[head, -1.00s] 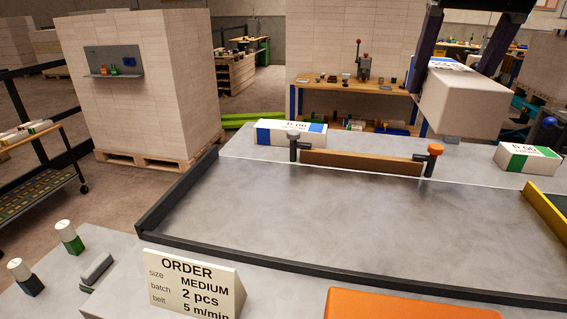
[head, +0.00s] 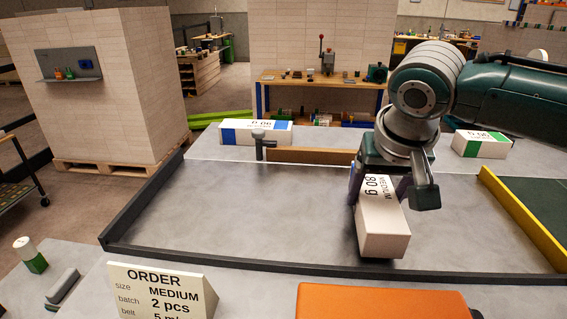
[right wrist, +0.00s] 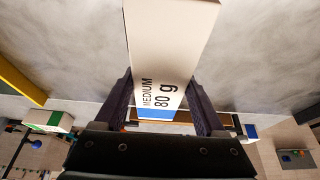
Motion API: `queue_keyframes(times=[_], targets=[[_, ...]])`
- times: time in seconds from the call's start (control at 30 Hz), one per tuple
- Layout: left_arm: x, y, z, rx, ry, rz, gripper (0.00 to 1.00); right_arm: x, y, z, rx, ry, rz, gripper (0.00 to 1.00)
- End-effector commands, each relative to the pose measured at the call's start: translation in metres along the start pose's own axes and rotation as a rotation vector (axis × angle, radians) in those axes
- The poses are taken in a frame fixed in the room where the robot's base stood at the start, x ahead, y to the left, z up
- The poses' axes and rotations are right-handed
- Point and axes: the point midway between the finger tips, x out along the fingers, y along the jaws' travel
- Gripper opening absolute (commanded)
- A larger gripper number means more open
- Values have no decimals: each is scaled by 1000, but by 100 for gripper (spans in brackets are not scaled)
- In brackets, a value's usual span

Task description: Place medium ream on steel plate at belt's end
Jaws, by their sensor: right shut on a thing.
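My right gripper (head: 381,188) is shut on a white ream marked MEDIUM 80 g (head: 382,232), with a finger on each side. The ream is over the front part of the grey steel plate (head: 260,210), close to its dark front rim. I cannot tell whether its underside touches the plate. In the right wrist view the same ream (right wrist: 168,45) lies between the two dark fingers (right wrist: 165,100), its label and blue end toward the gripper. My left gripper is not in view.
A blue-banded ream (head: 256,133) and a green-banded ream (head: 482,144) lie behind the plate. A brown bar (head: 310,156) with a dark post (head: 260,146) stands at the back edge. A yellow rail (head: 522,218) bounds the right. An orange block (head: 380,302) and order sign (head: 155,293) are in front.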

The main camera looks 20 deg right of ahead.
Motion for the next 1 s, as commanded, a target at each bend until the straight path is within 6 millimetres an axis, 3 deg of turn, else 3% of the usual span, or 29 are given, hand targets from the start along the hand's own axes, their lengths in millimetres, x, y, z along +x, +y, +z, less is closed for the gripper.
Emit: queue_keyframes(times=[0.1, 0.5, 0.53, 0.77, 1.0], targets=[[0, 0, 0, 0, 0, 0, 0, 10, 0, 4, 0, 1, -1, 0], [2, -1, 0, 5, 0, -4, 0, 15, -1, 6, 0, 2, -2, 0], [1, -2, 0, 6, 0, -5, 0, 14, 0, 6, -1, 1, -1, 76], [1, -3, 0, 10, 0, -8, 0, 14, 0, 6, -1, 1, -1, 100], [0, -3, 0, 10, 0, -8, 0, 13, 0, 5, -1, 1, -1, 100]])
